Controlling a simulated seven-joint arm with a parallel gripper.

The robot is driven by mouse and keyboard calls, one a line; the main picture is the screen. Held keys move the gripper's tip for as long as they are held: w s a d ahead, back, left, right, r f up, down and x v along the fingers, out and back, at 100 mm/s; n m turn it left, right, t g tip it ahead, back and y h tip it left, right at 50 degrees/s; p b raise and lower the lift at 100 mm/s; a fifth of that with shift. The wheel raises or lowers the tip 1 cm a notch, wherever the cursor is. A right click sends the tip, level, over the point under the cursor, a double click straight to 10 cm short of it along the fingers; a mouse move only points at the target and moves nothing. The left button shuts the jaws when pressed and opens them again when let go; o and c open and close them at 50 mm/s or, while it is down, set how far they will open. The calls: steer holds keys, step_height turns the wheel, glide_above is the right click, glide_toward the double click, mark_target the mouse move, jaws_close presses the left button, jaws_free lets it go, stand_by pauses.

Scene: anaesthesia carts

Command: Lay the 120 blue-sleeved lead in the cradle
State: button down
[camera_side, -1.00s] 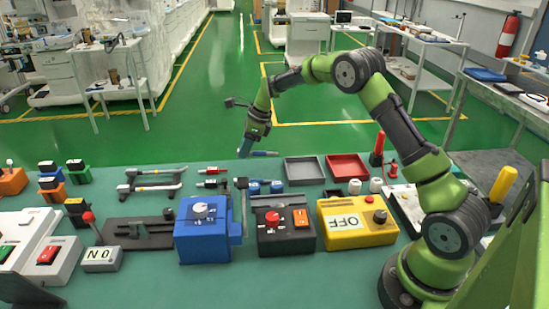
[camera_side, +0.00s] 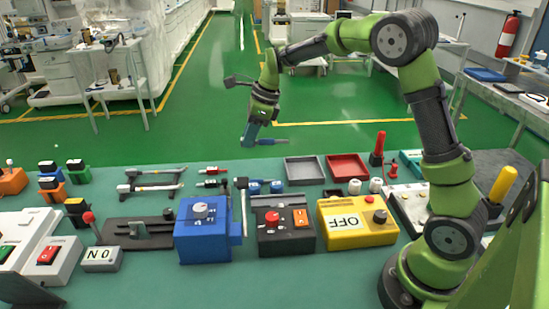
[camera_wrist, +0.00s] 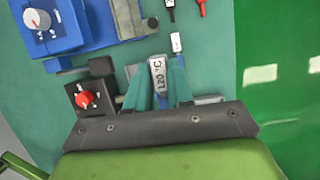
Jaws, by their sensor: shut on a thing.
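My gripper (camera_side: 250,136) hangs above the table's far edge in the side view. In the wrist view its teal fingers (camera_wrist: 160,88) are closed around a lead (camera_wrist: 157,72) with a white "120 °C" label. In the side view the lead (camera_side: 272,141) sticks out to the right, clear of the table. I cannot tell for sure which fixture is the cradle: a dark grey slotted fixture (camera_side: 140,232) stands at left centre, and a low two-bar rack (camera_side: 152,184) lies behind it.
A blue box (camera_side: 205,235) with a dial, a black box (camera_side: 285,238) with a red knob and a yellow OFF box (camera_side: 355,225) line the front. Red and black leads (camera_side: 212,171) lie behind them. Grey (camera_side: 304,158) and red trays (camera_side: 347,155) stand at the back.

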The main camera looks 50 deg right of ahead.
glide_above(259, 203)
steer(key=f, duration=0.5)
steer(key=s+d+f, duration=0.1)
steer(key=f, duration=0.1)
steer(key=shift+f, duration=0.15)
steer(key=shift+w+f, duration=0.1)
steer(key=shift+f, duration=0.15)
steer(key=shift+f, duration=2.8)
steer(key=shift+f, duration=0.1)
